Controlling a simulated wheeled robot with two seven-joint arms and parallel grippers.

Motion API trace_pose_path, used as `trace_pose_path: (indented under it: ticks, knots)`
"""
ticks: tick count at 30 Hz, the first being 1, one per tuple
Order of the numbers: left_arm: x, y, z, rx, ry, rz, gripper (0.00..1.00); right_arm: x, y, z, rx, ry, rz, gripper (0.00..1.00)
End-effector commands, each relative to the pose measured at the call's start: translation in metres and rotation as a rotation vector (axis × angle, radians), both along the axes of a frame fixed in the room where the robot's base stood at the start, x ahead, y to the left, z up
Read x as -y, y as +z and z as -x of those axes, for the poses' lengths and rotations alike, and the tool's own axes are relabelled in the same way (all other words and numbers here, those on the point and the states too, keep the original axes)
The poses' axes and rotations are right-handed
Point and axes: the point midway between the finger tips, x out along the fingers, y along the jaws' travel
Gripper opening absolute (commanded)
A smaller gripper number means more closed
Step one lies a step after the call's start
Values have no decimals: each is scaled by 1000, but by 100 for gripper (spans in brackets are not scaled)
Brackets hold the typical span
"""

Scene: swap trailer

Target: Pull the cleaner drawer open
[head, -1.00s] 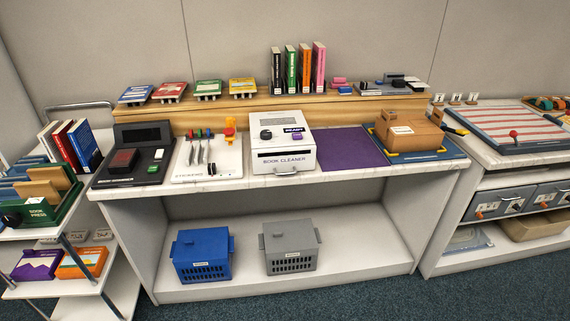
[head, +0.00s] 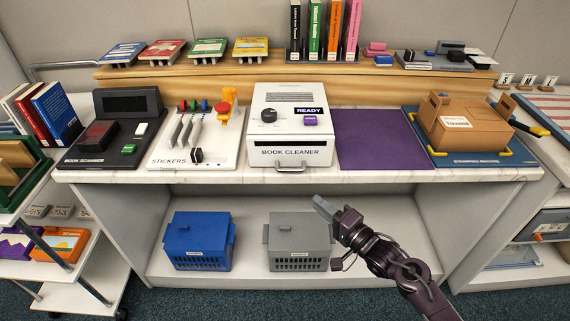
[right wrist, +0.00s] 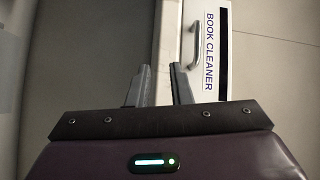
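The book cleaner (head: 291,124) is a white box on the counter with a dial, a purple button and a READY label. Its front has a dark slot, the words BOOK CLEANER and a metal handle (head: 290,168) at the bottom edge. The drawer looks closed. My right gripper (head: 322,206) is below and in front of the counter edge, to the lower right of the handle and apart from it. In the right wrist view, its two fingers (right wrist: 159,86) are apart and empty, with the handle (right wrist: 196,42) ahead, slightly right. My left gripper is not in view.
A sticker station (head: 196,135) and a book scanner (head: 112,130) stand left of the cleaner. A purple mat (head: 382,138) and a cardboard box (head: 464,124) are on its right. Blue (head: 199,241) and grey (head: 299,242) crates sit on the shelf below the counter edge.

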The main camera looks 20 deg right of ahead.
Motion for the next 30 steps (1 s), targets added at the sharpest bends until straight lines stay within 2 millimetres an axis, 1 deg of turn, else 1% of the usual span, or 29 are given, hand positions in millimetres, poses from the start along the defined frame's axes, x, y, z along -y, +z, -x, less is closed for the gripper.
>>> trace_pose_path:
  ticks: [1, 3, 7, 11, 15, 18, 21, 30]
  knots:
    - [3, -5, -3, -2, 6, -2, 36, -4, 17, -6, 25, 36, -47, 19]
    - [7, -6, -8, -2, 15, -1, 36, -8, 35, -13, 40, 72, -94, 19]
    - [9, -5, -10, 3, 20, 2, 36, -16, 50, -21, 52, 95, -122, 19]
    - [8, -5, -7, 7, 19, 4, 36, -28, 56, -33, 58, 93, -118, 19]
    - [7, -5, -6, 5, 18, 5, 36, -40, 57, -53, 54, 91, -118, 19]
    - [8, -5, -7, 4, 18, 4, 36, -46, 57, -66, 52, 89, -118, 19]
    - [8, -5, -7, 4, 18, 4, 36, -50, 58, -74, 51, 88, -116, 19]
    - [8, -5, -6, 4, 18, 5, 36, -53, 58, -78, 50, 89, -116, 19]
